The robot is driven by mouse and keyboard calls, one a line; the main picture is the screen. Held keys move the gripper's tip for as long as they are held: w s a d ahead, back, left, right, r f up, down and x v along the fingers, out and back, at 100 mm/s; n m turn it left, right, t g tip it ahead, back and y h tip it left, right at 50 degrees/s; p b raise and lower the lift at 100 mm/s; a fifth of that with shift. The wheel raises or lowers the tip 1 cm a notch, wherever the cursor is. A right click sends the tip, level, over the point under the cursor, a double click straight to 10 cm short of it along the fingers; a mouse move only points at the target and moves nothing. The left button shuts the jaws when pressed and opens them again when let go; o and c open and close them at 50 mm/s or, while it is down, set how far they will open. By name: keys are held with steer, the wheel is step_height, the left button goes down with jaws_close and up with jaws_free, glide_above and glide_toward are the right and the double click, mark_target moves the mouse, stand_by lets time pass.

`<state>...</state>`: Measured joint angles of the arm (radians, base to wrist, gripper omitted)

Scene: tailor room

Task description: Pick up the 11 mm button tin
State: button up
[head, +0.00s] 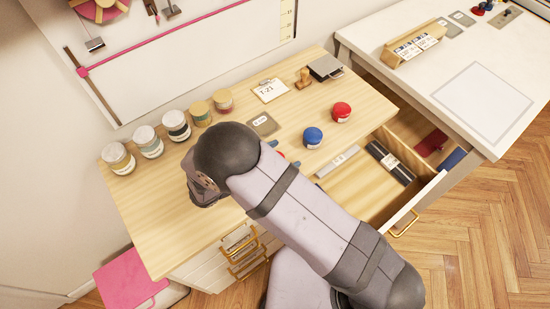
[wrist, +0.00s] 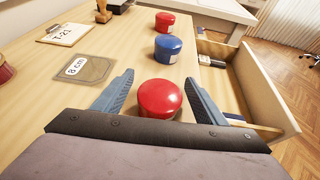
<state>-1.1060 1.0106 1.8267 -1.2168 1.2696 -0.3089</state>
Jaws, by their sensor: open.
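Three round tins stand on the wooden desk; I cannot read which one is 11 mm. A red tin (wrist: 159,98) sits between the open fingers of my gripper (wrist: 159,77) in the wrist view, with no grip on it. In the head view that tin is almost wholly hidden behind my arm. A blue tin (head: 312,137) stands just beyond it, and also shows in the wrist view (wrist: 168,48). A second red tin (head: 341,111) stands farther back, also in the wrist view (wrist: 165,21). My gripper is empty.
An open drawer (head: 362,186) lies right of the tins. A grey 8 cm card (wrist: 83,68) and a T-21 clipboard (head: 270,90) lie to the left. Several jars (head: 148,142) line the desk's back left. A stamp (head: 304,78) stands at the back.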

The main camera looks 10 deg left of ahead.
steer(key=shift+x, duration=0.8)
steer(key=c, duration=1.2)
steer(key=shift+r, duration=0.2)
steer(key=shift+r+b, duration=0.95)
steer(key=shift+r, duration=3.9)
